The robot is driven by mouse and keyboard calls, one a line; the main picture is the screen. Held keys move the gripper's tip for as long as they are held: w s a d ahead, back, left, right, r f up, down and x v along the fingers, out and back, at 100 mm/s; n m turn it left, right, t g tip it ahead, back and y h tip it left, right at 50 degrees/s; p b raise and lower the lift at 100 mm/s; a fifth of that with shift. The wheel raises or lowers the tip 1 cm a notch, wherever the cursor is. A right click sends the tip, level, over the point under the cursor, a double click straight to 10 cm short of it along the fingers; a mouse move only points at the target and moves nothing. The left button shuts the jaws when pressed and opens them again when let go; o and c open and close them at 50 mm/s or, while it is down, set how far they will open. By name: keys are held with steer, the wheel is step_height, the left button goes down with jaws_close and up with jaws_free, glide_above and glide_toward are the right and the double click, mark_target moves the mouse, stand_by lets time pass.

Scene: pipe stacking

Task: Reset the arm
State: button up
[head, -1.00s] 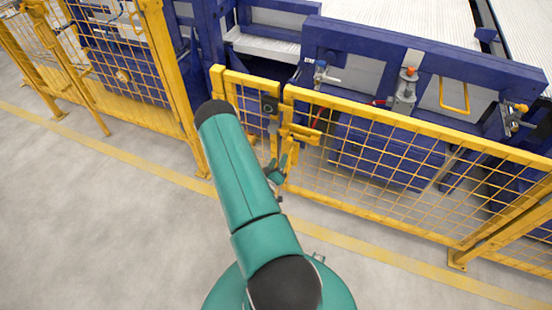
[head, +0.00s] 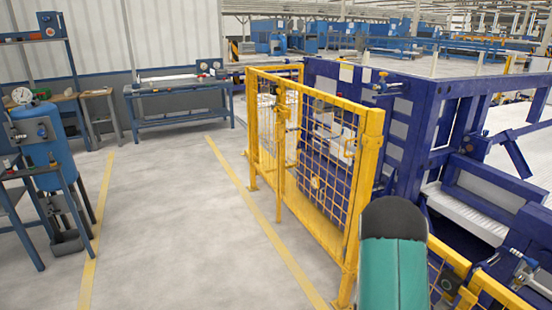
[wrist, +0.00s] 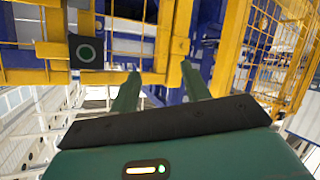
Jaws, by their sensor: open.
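In the wrist view my gripper (wrist: 160,72) is open, with its two green fingers apart and nothing held between them. It points at the yellow safety fence (wrist: 25,76). I cannot tell how close the fingertips are to the bars. In the head view only a teal and black part of my arm shows at the bottom right; my gripper is not visible there. No pipes can be made out.
The yellow mesh fence (head: 318,165) stands left of the blue machine (head: 425,110). A blue tank (head: 45,145) and a workbench (head: 180,105) stand at the left and back. The grey floor (head: 180,220) between the yellow lines is clear.

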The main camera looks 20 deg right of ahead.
steer(key=w+a+r+n+t+y, duration=0.15)
steer(key=w+a+r+y, duration=0.4)
steer(key=a+r, duration=0.65)
steer(key=s+a+r+n+y, duration=0.2)
steer(key=a+r+y, duration=0.1)
steer(key=a+r, duration=0.75)
steer(key=s+a+r+n+y, duration=0.3)
steer(key=s+a+r, duration=0.2)
steer(key=s+a, duration=0.5)
steer(key=s+a+r+g, duration=0.1)
steer(key=s+a, duration=0.2)
steer(key=s, duration=0.3)
steer(key=s+a+r+n+g, duration=0.1)
steer(key=s+a+r+g, duration=0.1)
steer(key=s, duration=0.5)
steer(key=shift+s+a+r, duration=0.15)
steer(key=shift+a+r, duration=0.1)
steer(key=shift+a, duration=0.4)
steer(key=shift+c, duration=1.2)
steer(key=shift+a, duration=0.1)
